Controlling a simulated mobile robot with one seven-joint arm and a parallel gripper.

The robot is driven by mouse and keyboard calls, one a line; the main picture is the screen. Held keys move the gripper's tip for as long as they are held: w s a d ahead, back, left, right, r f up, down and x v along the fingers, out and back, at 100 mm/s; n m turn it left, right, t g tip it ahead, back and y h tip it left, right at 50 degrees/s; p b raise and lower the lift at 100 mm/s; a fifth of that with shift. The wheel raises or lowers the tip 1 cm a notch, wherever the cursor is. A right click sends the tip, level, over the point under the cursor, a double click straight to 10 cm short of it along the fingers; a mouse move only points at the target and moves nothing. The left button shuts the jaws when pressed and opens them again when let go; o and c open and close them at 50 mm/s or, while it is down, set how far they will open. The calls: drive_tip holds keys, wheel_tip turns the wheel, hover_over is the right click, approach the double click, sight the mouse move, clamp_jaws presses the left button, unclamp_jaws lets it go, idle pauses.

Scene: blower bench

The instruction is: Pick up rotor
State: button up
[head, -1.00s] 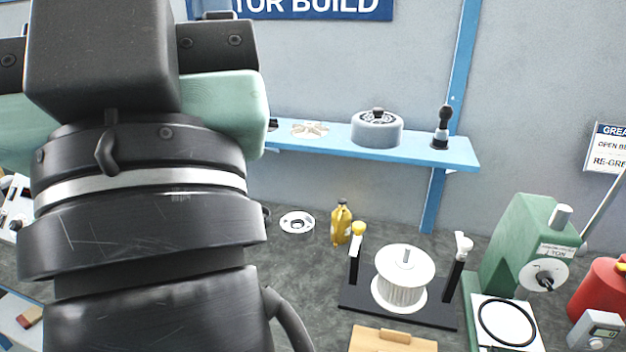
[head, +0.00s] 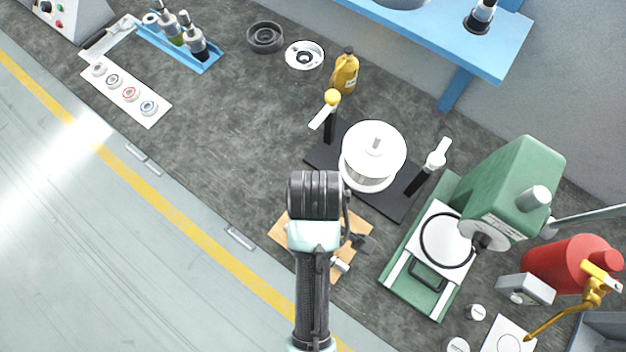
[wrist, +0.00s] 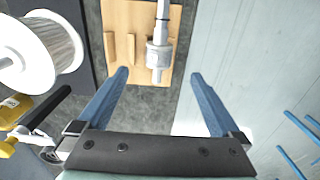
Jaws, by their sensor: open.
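What looks like the rotor (wrist: 158,53), a silver shaft with a thicker cylinder, lies over a wooden cradle (wrist: 122,45) in the wrist view and runs out at the top edge. My gripper (wrist: 160,75) is open and empty. Its two blue fingers point toward the cradle, with the shaft's near end lined up between their tips. I see no contact. In the head view my arm hides most of the cradle (head: 282,232). A bit of silver metal (head: 340,265) shows beside the arm there.
A green press (head: 510,190) stands to the right, near a red canister (head: 568,265). A yellow bottle (head: 344,72) stands behind.

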wheel_tip(320, 180, down, 6)
drive_tip(key=shift+s+a+f, duration=0.1)
drive_tip(key=shift+s+a, duration=0.05)
drive_tip(key=shift+w+f+p, duration=0.2)
drive_tip(key=shift+f, duration=1.35)
drive_tip(key=shift+w+f+p, duration=0.15)
drive_tip(key=shift+f+p, duration=0.05)
drive_tip(key=shift+f, duration=1.35)
drive_tip(key=shift+a, duration=0.1)
clamp_jaws()
drive_tip(key=shift+w+r, duration=0.1)
